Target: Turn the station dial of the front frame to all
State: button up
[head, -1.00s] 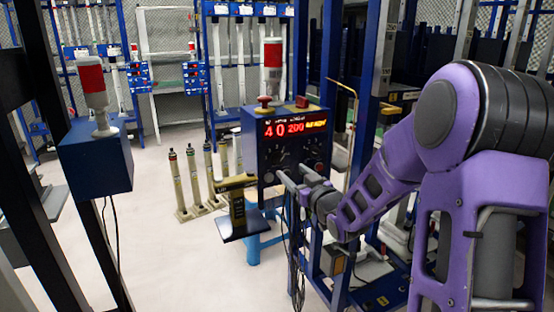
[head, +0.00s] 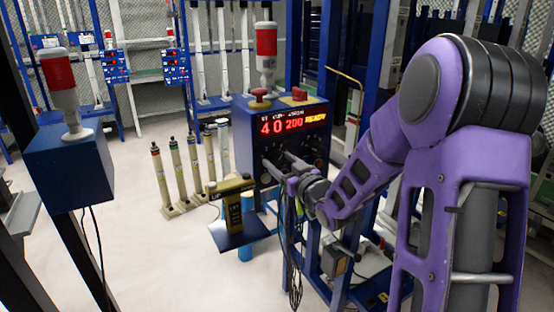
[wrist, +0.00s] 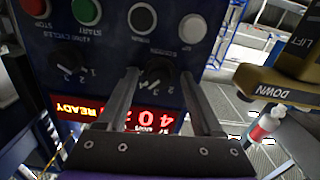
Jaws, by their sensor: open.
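The front frame's dark blue control box (head: 238,150) stands in the middle of the head view, its red display reading 40, 200 and READY. In the wrist view the panel appears upside down. A dark dial (wrist: 157,72) with a pale pointer lies between the fingertips of my gripper (wrist: 160,74). Another dial (wrist: 67,68) with numbers around it sits to its left. Small lettering is too unclear to tell which is the station dial. My gripper (head: 275,160) is open at the panel face; contact with the dial cannot be told.
Red and green buttons (wrist: 86,11) and two pale buttons (wrist: 142,18) line the panel beyond the dials. Several cylinders (head: 176,170) stand behind. A second blue box (head: 70,165) stands at left.

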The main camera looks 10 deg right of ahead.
grip_shut()
dwell(0.4)
jog(key=shift+m, duration=0.3)
jog(key=m, duration=0.3)
jog(key=shift+r+p, duration=0.1)
jog(key=shift+p, duration=0.3)
jog(key=shift+m+p, duration=0.6)
jog(key=shift+m, duration=1.6)
